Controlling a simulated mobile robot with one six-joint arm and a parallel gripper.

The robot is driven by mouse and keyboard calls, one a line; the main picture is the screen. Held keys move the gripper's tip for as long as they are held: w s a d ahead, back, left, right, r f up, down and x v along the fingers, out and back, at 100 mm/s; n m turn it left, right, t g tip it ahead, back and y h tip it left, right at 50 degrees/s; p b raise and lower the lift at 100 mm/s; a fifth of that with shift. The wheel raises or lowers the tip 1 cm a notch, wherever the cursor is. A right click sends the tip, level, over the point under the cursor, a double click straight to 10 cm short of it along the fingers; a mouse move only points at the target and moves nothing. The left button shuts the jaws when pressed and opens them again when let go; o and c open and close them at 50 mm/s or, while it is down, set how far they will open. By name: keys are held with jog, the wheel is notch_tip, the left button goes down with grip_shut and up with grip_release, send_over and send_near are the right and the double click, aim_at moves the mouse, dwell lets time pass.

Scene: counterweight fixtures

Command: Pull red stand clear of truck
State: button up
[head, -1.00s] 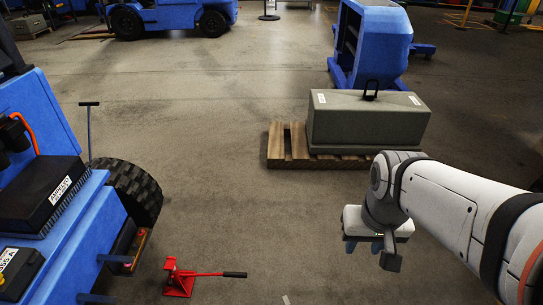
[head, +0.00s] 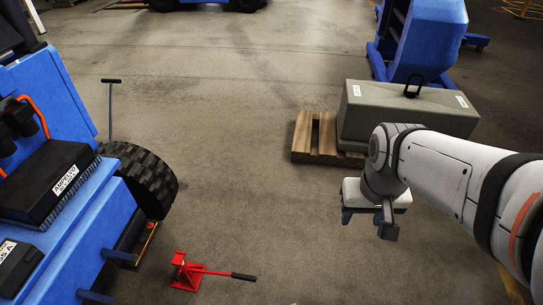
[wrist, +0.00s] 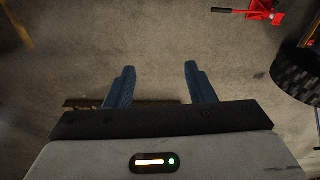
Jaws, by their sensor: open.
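The red stand (head: 186,272) sits on the concrete floor at the lower left of the head view, with a red handle and black grip reaching right. It also shows at the top right of the wrist view (wrist: 264,10), partly cut off. The blue truck (head: 75,215) stands at the left, its black tyre (head: 147,180) just behind the stand. The stand is close to the truck's side, apart from the tyre. My gripper (wrist: 158,85) is open and empty, its two blue fingers spread above bare floor. In the head view it hangs to the right of the stand.
A grey counterweight block (head: 405,112) sits on a wooden pallet (head: 313,150) behind my arm. A blue machine body (head: 425,40) stands beyond it. A thin T-handled bar (head: 110,105) rises by the tyre. Floor between the stand and my gripper is clear.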

jog(key=w+a+f+n+t+b, duration=0.15)
jog(key=w+f+n, duration=0.25)
jog(key=w+f, duration=0.7)
jog(key=w+a+f+n+t+b, duration=0.1)
jog(key=w+a+f+n+b, duration=0.15)
jog(key=w+f, duration=0.85)
jog(key=w+a+f+n+y+b, duration=0.1)
jog(key=w+a+f+n+y, duration=0.2)
jog(key=f, duration=0.6)
jog(key=w+a+f+n+b, duration=0.1)
jog(key=a+f+n, duration=0.1)
jog(key=a+f, duration=0.5)
jog(key=n+g+y+b, duration=0.3)
jog(key=n+y, duration=0.2)
jog(key=y, duration=0.1)
send_near(249, 278)
jog(key=x, duration=0.4)
jog(key=b+x, duration=0.3)
jog(key=x, duration=0.2)
jog(key=shift+a+f+b, duration=0.2)
jog(key=shift+f+b, duration=0.05)
jog(key=shift+b, duration=0.15)
jog(key=shift+b+x, duration=0.8)
jog(key=shift+x, duration=0.4)
jog(key=shift+w+a+r, duration=0.1)
jog(key=shift+r, duration=0.05)
jog(key=shift+c, duration=0.4)
